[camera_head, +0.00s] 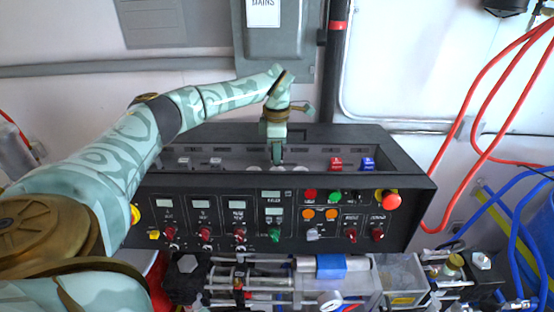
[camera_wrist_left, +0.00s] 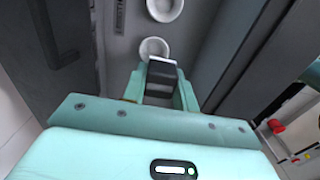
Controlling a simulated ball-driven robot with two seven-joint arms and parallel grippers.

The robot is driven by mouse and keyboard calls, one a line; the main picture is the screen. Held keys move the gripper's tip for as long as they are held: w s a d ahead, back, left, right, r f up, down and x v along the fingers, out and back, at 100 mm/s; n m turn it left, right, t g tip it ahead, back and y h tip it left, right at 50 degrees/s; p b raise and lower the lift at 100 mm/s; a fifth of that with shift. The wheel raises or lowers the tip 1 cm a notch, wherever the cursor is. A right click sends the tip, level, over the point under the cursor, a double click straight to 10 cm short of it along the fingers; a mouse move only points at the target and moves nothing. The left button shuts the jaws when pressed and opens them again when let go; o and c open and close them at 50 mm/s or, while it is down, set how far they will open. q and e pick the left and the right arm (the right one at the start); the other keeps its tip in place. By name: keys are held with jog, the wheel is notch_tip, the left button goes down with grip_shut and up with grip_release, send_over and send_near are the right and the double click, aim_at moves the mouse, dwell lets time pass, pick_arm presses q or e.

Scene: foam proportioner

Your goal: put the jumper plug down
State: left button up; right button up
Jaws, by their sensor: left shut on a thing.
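My left gripper (camera_head: 277,160) reaches down into the recessed top tray of the black control console (camera_head: 190,248). In the left wrist view its fingers (camera_wrist_left: 160,88) are shut on a small dark block with a grey top, the jumper plug (camera_wrist_left: 161,72). The plug is held over the grey tray floor (camera_wrist_left: 122,60), close to a white round piece (camera_wrist_left: 153,48). I cannot tell whether the plug touches the floor. In the head view the plug is mostly hidden by the gripper. My right gripper is not in view.
A red block (camera_head: 336,163) and a blue block (camera_head: 368,163) stand in the tray to the right. Pale pieces (camera_head: 184,162) lie to the left. The tray's raised walls surround the gripper. A red mushroom button (camera_head: 387,199) sits on the sloped front panel.

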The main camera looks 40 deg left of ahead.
pick_arm(q)
jog(key=shift+w+a+f, duration=0.3)
jog(key=shift+w+f, duration=0.1)
jog(key=shift+f, duration=0.35)
notch_tip(320, 180, down, 2)
jog(key=shift+f+p, duration=0.15)
jog(key=shift+p, duration=0.4)
jog(key=shift+f, duration=0.3)
jog(key=shift+f, duration=0.15)
jog(key=shift+f, duration=0.15)
jog(key=o, duration=1)
jog(key=shift+c, duration=0.2)
